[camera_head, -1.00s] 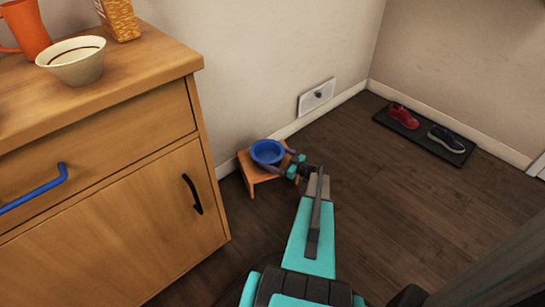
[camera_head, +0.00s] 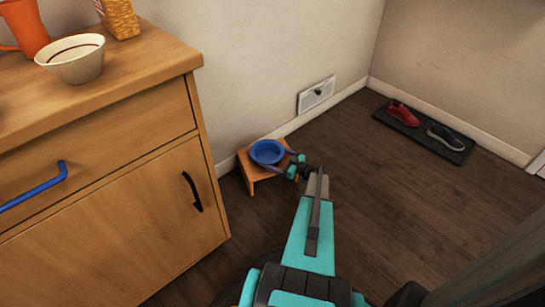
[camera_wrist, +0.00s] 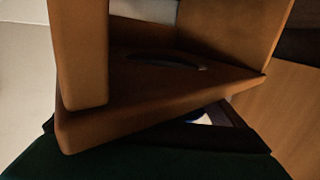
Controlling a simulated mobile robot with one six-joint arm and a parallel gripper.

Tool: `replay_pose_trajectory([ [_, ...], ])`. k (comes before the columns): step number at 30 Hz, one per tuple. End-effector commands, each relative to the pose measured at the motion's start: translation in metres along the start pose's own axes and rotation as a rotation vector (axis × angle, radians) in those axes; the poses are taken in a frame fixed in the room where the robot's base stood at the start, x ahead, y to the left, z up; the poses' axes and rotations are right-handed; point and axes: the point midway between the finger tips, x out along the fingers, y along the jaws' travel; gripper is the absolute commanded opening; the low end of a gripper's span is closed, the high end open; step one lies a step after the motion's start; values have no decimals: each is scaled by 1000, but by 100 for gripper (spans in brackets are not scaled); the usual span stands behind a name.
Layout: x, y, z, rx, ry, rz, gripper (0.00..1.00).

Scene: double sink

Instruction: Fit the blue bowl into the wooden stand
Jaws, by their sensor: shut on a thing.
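The blue bowl (camera_head: 267,152) is upright at the top of the small wooden stand (camera_head: 246,170), on the floor by the wall. My gripper (camera_head: 289,160) reaches in from the right and is shut on the right side of the bowl. In the wrist view the stand (camera_wrist: 80,50) fills much of the picture from close by. A dark curved shape shows on its board; I cannot tell whether it is the opening or the bowl. The stand hides most of the bowl there, so how deep the bowl sits is not clear.
A wooden cabinet (camera_head: 110,230) stands at the left, with a cream bowl (camera_head: 75,62) and an orange mug (camera_head: 25,30) on top. Shoes on a dark mat (camera_head: 465,150) lie far right. The floor between is clear.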

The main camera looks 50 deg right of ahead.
Motion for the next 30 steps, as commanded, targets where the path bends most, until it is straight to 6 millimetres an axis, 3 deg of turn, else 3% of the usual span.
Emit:
replay_pose_trajectory([
  [8, 0, 0, 4, 0, 1, 0, 68],
  [9, 0, 0, 4, -1, 1, 0, 98],
  [10, 0, 0, 4, -1, 1, 0, 100],
  [22, -4, 0, 5, 1, -1, 1, 100],
  [30, -30, 1, 3, 1, -1, 3, 100],
])
